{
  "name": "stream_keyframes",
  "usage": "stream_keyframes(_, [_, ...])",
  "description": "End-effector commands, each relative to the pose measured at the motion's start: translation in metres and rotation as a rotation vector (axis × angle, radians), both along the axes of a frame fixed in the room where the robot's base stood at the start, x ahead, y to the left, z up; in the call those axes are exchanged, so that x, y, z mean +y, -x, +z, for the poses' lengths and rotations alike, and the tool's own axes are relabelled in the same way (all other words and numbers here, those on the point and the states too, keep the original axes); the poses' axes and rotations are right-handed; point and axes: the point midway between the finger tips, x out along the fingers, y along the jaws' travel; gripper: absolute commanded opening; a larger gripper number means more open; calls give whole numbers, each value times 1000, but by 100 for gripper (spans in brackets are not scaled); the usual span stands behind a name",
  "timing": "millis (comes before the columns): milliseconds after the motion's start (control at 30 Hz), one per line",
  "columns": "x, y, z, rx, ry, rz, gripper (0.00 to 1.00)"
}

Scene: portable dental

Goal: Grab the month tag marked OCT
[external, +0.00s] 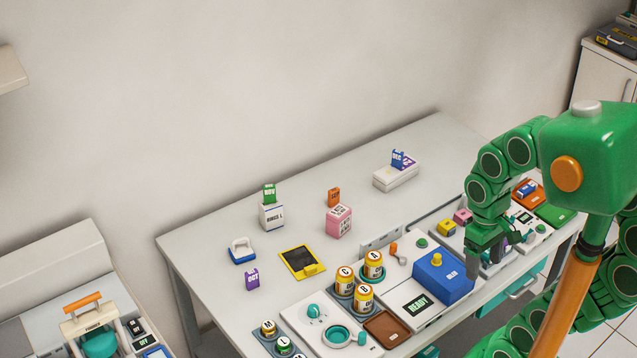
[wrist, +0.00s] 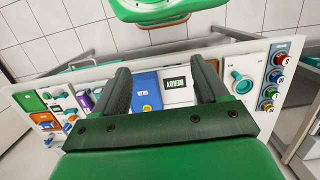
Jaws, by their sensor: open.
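A small purple tag (external: 252,280) with white lettering that appears to read OCT stands upright on the left front part of the grey table, in the external view. Other month tags are a green one marked NOV (external: 268,193) on a white block, an orange one (external: 334,196) on a pink block and a blue one marked DEC (external: 398,158) on a white box. My gripper (external: 489,260) is open and empty over the right side of the table, far from the purple tag. In the wrist view its fingers (wrist: 161,70) are spread; no month tag can be made out there.
Near my gripper are a blue box with a yellow knob (external: 442,276) and a READY panel (external: 416,302).

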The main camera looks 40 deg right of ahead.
Motion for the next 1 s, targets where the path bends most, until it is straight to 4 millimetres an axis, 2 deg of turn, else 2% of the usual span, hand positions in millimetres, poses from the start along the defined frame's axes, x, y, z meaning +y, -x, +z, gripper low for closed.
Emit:
stream_keyframes(300, [0, -1, 0, 1, 0, 0, 68])
stream_keyframes(467, [4, -14, 0, 3, 0, -3, 68])
stream_keyframes(867, [36, -96, -2, -6, 7, -25, 68])
stream_keyframes(1000, [43, -132, -4, -29, 21, -43, 68])
